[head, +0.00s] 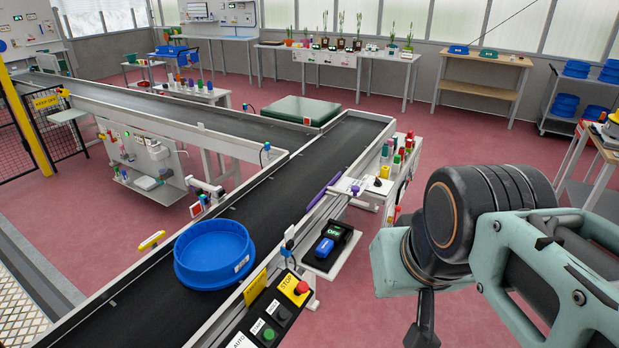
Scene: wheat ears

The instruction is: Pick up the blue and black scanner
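The blue and black scanner (325,246) lies in a black holder (343,236) on a small side shelf fixed to the right side of the conveyor. A green-lit display shows just behind it. My arm fills the right of the head view, to the right of the scanner and apart from it. A dark part at the bottom edge, below my wrist, looks like part of my gripper (423,325). Its fingertips are cut off by the frame, so I cannot see whether it is open or holds anything.
A blue round tub (214,254) sits on the black conveyor belt (135,306). A control box (276,312) with a red stop button stands in front of the shelf. A purple handheld item (323,192) lies along the conveyor edge. Red floor is clear behind my arm.

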